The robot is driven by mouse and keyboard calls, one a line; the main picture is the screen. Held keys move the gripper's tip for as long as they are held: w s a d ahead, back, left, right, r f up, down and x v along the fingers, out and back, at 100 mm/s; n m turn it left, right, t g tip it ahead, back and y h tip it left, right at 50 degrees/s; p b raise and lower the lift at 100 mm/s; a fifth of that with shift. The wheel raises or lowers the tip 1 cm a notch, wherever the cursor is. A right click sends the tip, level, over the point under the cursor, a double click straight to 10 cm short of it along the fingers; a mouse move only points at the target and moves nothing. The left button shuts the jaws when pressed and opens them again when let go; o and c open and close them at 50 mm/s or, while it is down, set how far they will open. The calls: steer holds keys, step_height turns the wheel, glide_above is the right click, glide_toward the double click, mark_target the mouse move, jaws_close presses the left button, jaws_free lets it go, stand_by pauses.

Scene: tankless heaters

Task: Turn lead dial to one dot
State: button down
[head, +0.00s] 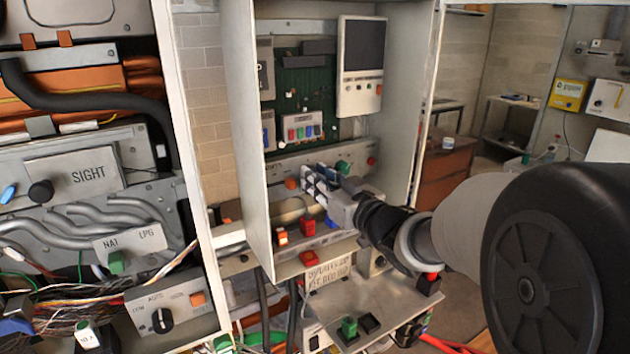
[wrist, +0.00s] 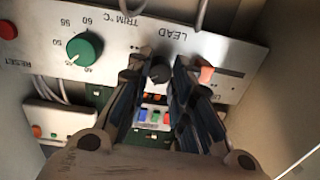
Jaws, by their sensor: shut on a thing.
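The lead dial (wrist: 160,70) is a small dark knob on a light grey panel (wrist: 115,35), below the upside-down LEAD label in the wrist view. My gripper (wrist: 161,64) has one finger on each side of the dial and is shut on it. In the head view my gripper (head: 318,181) reaches into the open cabinet from the right, at the panel under the circuit board. There the fingers hide the dial.
A green TRIM °C dial (wrist: 84,49) and an orange slider knob (wrist: 205,74) flank the lead dial. A red RESET button (wrist: 8,30) is at the panel's left end. Cabinet walls (head: 247,140) stand close on both sides. A white handheld unit (head: 361,65) hangs above.

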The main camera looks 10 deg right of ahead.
steer(key=n+b, duration=0.7)
steer(key=n, duration=0.4)
steer(key=shift+h+b, duration=0.3)
steer(key=shift+b, duration=0.05)
stand_by(0.5)
steer(key=c, duration=1.7)
jaws_free()
steer(key=shift+r, duration=0.1)
steer(key=shift+s+d, duration=0.1)
steer(key=v, duration=0.7)
steer(key=shift+s+r, duration=0.1)
steer(key=shift+s, duration=0.05)
